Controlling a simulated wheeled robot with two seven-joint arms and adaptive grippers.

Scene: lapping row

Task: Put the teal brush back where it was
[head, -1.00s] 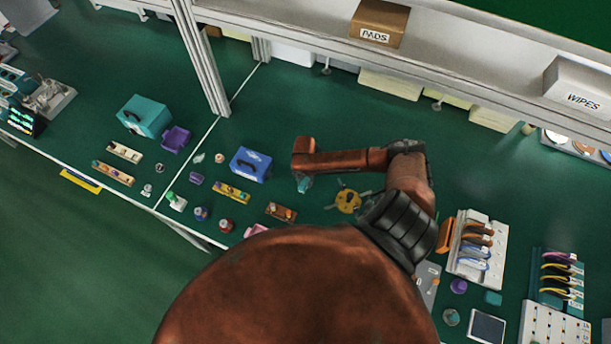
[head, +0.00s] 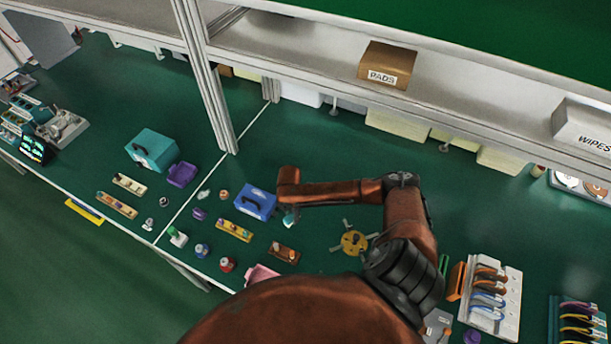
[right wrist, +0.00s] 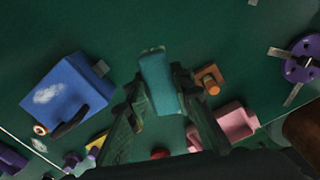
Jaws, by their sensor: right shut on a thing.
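My right gripper (right wrist: 160,95) is shut on the teal brush (right wrist: 158,72), which stands out between the fingers in the right wrist view. In the head view a small teal part of the brush (head: 289,221) shows below the end of my right arm, just right of the blue box (head: 256,201). The gripper's fingers are mostly hidden there by the arm. The blue box also shows left of the brush in the right wrist view (right wrist: 62,88). I cannot tell how high the brush is above the bench. My left gripper is not in view.
A pink tray (head: 262,273) and a brown block (head: 284,253) lie near the front edge. A yellow round piece with arms (head: 353,242) lies right of the brush. A white rack (head: 510,290) stands at right. The shelf (head: 310,50) crosses behind.

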